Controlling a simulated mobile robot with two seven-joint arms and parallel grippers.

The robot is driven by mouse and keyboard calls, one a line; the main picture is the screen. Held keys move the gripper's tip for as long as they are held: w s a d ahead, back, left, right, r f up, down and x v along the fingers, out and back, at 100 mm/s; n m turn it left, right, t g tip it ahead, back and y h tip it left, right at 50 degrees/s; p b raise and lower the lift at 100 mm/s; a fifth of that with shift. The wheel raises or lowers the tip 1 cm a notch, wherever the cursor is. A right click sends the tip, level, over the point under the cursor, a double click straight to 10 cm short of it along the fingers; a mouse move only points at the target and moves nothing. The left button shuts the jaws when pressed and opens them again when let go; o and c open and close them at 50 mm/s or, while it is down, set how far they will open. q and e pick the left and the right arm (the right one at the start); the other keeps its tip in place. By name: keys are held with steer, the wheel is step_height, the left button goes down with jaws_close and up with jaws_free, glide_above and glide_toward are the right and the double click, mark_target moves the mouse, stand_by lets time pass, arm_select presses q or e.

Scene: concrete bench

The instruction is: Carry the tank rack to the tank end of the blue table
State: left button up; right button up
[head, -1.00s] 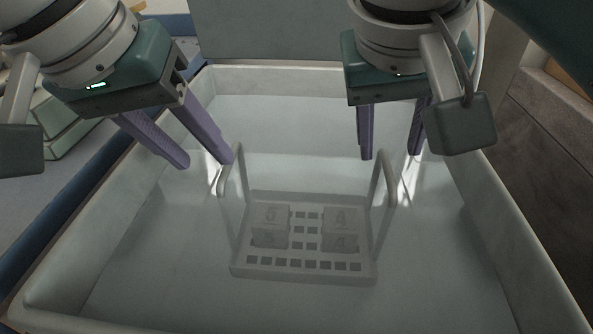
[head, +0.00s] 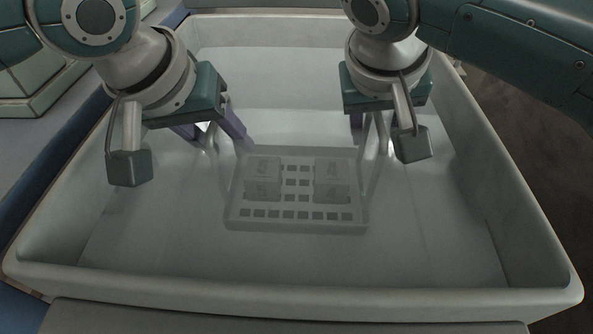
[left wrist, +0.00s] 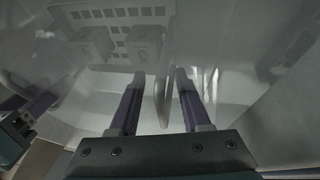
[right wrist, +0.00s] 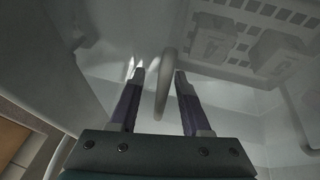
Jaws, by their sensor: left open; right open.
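The tank rack (head: 295,226) is a pale slotted tray with two upright loop handles, sitting in clear liquid inside the white tank (head: 300,291). Pale marked blocks stand on it at left (head: 263,180) and right (head: 332,182). My left gripper (head: 211,138) is open at the left handle; the left wrist view shows that handle (left wrist: 163,98) between its fingers (left wrist: 160,74). My right gripper (head: 371,133) is open at the right handle; the right wrist view shows that handle (right wrist: 165,88) between its fingers (right wrist: 160,72). Fingertips are partly hidden in the head view.
The tank's raised walls surround the rack on all sides. Its floor is clear in front of the rack and to both sides. A bluish surface (head: 30,155) lies beyond the left wall, with a pale green-edged object (head: 40,90) on it.

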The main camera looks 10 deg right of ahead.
arm_select(q)
jaws_close()
arm_select(e)
jaws_close()
steer(key=shift+r, duration=0.1)
stand_by(1.1)
